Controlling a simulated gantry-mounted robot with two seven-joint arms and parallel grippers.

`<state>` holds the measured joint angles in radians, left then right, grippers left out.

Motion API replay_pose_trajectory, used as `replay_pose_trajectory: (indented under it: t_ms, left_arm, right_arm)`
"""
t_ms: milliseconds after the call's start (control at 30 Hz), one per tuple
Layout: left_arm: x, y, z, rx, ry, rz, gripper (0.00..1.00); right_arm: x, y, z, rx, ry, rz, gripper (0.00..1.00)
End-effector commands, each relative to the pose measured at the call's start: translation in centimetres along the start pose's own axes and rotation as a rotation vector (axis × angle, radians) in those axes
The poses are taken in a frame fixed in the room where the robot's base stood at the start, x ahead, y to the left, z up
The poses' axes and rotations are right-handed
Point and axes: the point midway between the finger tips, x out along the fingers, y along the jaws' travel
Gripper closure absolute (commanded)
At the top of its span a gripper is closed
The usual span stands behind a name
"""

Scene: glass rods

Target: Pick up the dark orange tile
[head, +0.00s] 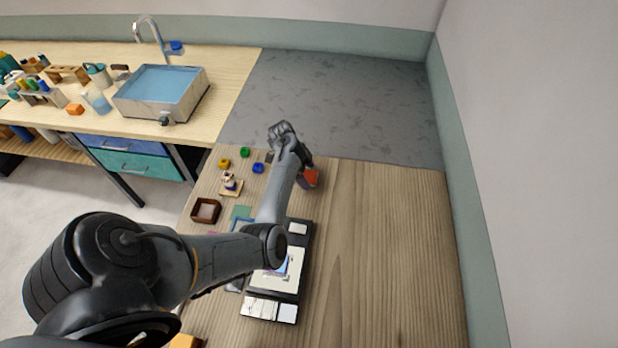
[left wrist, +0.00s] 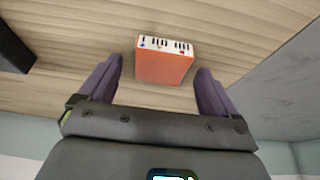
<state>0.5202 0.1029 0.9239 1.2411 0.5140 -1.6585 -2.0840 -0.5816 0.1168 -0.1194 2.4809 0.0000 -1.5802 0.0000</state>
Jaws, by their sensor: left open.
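An orange-red block (head: 310,178) stands on the wooden table beyond the black tray. In the left wrist view the orange block (left wrist: 165,66) has a white face with black bars and small coloured dots. I cannot tell whether it is the dark orange tile; no other plainly dark orange tile shows. My left gripper (left wrist: 160,66) is open, its two purple-grey fingers to either side of the block with gaps. In the head view my left gripper (head: 303,161) is beside the block, partly hidden by my wrist. My right gripper is not in view.
A black tray (head: 306,238) with pale cards is partly under my left arm. A brown box (head: 206,210), a green tile (head: 241,212) and small coloured pieces lie left of it. The table's right side is clear. A sink (head: 160,93) stands on the back counter.

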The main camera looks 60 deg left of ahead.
Motion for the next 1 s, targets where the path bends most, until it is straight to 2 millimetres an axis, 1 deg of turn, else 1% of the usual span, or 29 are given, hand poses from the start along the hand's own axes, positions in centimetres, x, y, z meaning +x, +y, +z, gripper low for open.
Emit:
replay_pose_trajectory:
  t_ms: [100,333,700,767,1000]
  left_arm:
    - [0.65,0.03,0.01,-0.002,0.000,0.000,0.08]
    - [0.72,0.02,0.02,-0.001,-0.001,0.000,0.08]
    - [0.71,0.03,0.02,-0.001,-0.001,0.000,0.65]
    - [0.71,0.03,0.02,-0.001,-0.001,0.000,0.74]
    - [0.64,0.00,0.00,-0.001,-0.001,-0.001,0.74]
  right_arm:
    - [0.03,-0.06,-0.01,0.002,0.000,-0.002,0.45]
    - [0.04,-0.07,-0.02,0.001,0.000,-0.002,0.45]
    - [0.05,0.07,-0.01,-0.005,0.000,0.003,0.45]
    - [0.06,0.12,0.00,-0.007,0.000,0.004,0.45]
    - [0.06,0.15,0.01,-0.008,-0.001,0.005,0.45]
